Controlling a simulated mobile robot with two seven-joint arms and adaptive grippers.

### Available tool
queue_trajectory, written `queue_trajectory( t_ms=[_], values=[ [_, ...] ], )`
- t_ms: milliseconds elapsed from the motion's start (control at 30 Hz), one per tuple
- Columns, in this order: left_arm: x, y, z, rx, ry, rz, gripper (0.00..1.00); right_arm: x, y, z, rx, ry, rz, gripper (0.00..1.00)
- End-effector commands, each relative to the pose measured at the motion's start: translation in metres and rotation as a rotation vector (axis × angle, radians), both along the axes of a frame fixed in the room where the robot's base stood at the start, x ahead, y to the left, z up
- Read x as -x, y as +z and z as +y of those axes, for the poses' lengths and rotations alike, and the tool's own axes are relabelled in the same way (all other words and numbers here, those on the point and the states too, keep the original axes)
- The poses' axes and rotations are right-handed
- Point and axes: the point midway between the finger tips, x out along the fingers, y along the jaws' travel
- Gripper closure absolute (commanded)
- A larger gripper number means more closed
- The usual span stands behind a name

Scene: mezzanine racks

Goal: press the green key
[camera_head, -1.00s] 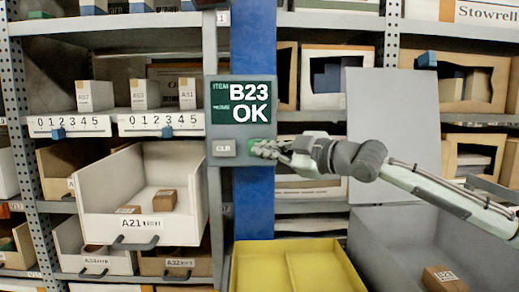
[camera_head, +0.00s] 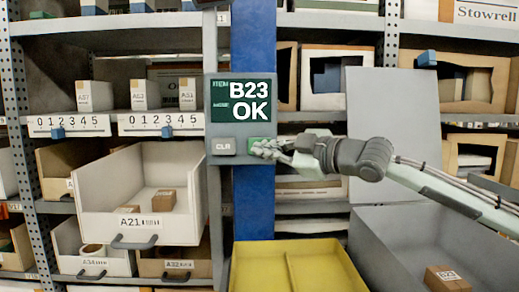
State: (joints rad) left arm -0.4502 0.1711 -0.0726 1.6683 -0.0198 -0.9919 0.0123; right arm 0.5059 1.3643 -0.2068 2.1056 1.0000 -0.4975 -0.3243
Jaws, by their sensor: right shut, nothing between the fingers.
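The green key (camera_head: 261,142) is on the grey panel of the post, right of the grey CLR key (camera_head: 223,146). Its upper part shows; its lower part is hidden behind my fingertips. My right gripper (camera_head: 258,151) comes in from the right, shut and empty, with its tips at the green key. I cannot tell whether they touch it. The screen (camera_head: 240,105) above the keys reads "B23" and "OK". My left gripper is not in view.
An open white drawer (camera_head: 100,206) labelled A21 juts out at left, holding small brown boxes. A yellow tray (camera_head: 287,270) is below the post. A large grey bin (camera_head: 395,240) with a labelled brown box (camera_head: 445,279) is at lower right.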

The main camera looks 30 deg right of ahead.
Motion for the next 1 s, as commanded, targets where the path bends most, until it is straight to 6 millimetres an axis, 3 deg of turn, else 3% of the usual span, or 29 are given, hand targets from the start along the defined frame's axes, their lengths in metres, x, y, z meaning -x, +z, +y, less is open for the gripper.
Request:
queue_trajectory(
  t_ms=[167, 567, 1000],
  values=[
    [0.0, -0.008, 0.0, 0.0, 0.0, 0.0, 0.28, 0.005, -0.003, 0.002, 0.001, 0.0, 0.0, 1.0],
    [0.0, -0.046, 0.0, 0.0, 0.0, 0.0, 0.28, 0.039, -0.004, 0.019, 0.002, 0.001, -0.001, 1.0],
    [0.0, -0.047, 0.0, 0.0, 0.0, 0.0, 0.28, 0.045, 0.0, 0.022, 0.0, 0.0, 0.0, 1.0]
  ],
)
